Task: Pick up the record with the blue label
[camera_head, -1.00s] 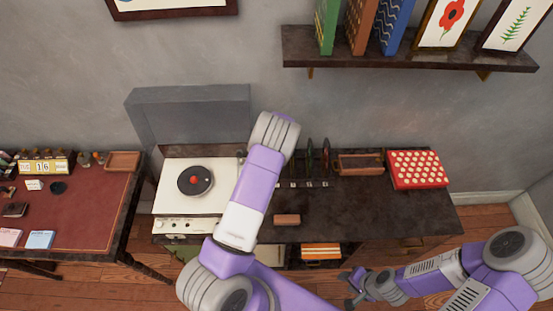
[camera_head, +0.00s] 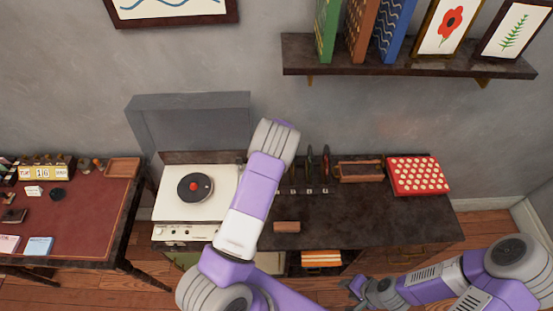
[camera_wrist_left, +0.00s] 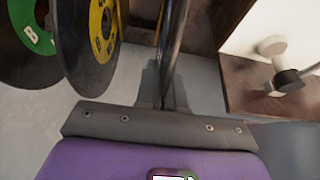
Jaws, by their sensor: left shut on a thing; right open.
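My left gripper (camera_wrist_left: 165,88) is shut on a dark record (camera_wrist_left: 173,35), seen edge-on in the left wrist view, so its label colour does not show. A record with a yellow label (camera_wrist_left: 103,30) and one with a green label marked B (camera_wrist_left: 32,38) stand upright to its left, apart from my fingers. In the head view my left wrist hides its fingers and the held record. Two upright records (camera_head: 310,160) (camera_head: 326,160) show edge-on just right of that wrist. No blue label is visible. My right gripper (camera_head: 353,290) is open and empty, low at the right.
A white record player (camera_head: 172,207) with a black disc (camera_head: 195,187) stands left of my left arm. A wooden tray (camera_head: 360,172) and a red dotted box (camera_head: 417,176) are at the right. A wall shelf (camera_head: 400,67) hangs above. The cabinet top's right front is clear.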

